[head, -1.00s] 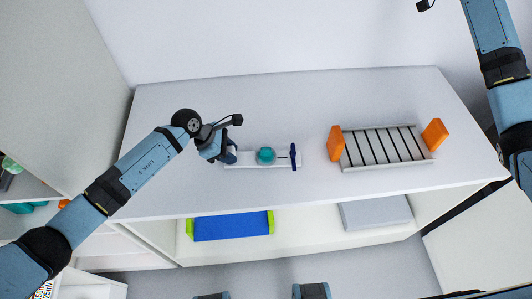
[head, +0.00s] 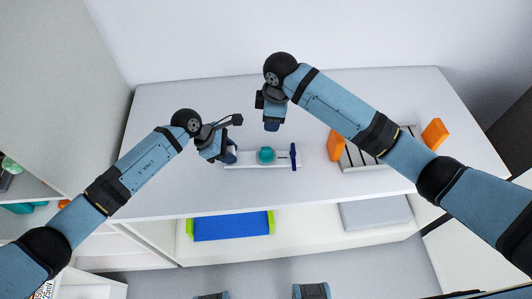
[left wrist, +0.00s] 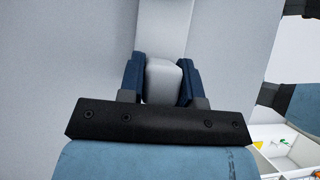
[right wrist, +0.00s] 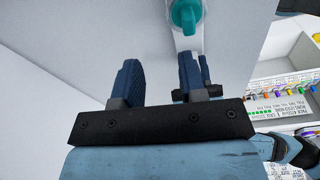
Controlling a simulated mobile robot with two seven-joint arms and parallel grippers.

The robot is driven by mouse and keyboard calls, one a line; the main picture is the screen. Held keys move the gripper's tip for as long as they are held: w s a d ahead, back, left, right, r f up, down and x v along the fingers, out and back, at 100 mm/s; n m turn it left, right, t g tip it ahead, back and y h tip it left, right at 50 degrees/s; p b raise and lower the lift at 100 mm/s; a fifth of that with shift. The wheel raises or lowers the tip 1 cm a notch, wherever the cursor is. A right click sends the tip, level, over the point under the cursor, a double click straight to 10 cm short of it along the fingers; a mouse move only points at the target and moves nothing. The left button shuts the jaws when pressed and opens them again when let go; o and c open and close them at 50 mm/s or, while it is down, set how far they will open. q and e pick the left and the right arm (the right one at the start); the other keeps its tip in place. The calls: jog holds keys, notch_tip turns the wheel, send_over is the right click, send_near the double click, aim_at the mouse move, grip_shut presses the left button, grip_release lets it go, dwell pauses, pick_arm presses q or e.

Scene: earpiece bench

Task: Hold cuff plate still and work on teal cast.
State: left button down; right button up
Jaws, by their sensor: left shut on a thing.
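The white cuff plate (head: 245,165) lies on the bench top, with a dark blue crossbar (head: 294,157) at its right end. The round teal cast (head: 265,155) sits on the middle of the plate; it also shows at the top of the right wrist view (right wrist: 185,14). My left gripper (head: 229,155) is shut on the plate's left end. In the left wrist view its blue fingers (left wrist: 162,82) flank a white block on the plate (left wrist: 164,22). My right gripper (head: 272,126) is above and behind the plate. Its fingers (right wrist: 158,75) are apart and empty.
A slatted grey rack (head: 350,158) with orange ends (head: 434,132) stands at the right of the bench top, partly hidden by my right arm. A blue and green bin (head: 230,226) and a grey box (head: 377,213) are on the shelf below. The bench's back left is clear.

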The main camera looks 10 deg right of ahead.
aim_at(266, 149)
pick_arm(q)
jog(key=shift+a+f, duration=0.1)
jog(key=shift+f, duration=0.1)
pick_arm(e)
jog(key=shift+n+g+h, duration=0.3)
jog(key=shift+n+h, duration=0.1)
jog(key=shift+h, duration=0.1)
jog(key=s, duration=0.1)
jog(key=s+a+f, duration=0.1)
jog(key=s+a, duration=0.1)
jog(key=shift+s+f, duration=0.15)
jog(key=shift+f, duration=4)
jog(key=shift+c, duration=0.2)
grip_shut()
jog(key=shift+r, duration=2.5)
pick_arm(q)
jog(key=c, duration=0.7)
grip_release()
jog(key=shift+c, duration=0.2)
